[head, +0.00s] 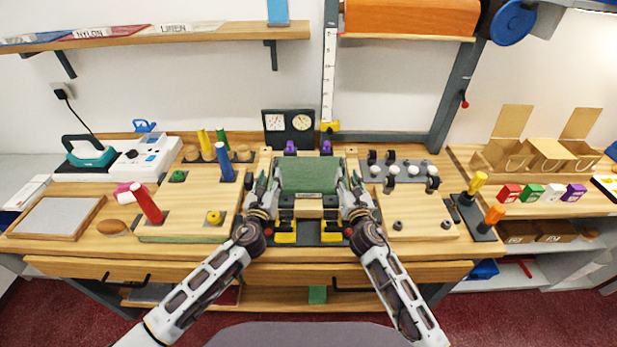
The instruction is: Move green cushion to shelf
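The green cushion (309,176) is a flat rectangular block in the middle of the counter, in front of two dials. My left gripper (268,185) is at its left edge and my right gripper (349,186) at its right edge. Whether the fingers touch or grip the cushion is too small to tell. A wall shelf (225,35) runs across the upper left, with fabric samples labelled NYLON and LINEN and a blue item on it. Another shelf (400,38) at the upper right sits below an orange roll.
Pegs and knobs stand on the wooden board (190,228) left of the cushion. A green iron (88,152) stands at the back left. Open cardboard boxes (550,155) and small coloured boxes are at the right. A vertical ruler (329,75) rises behind the cushion. A low shelf (275,299) lies under the counter.

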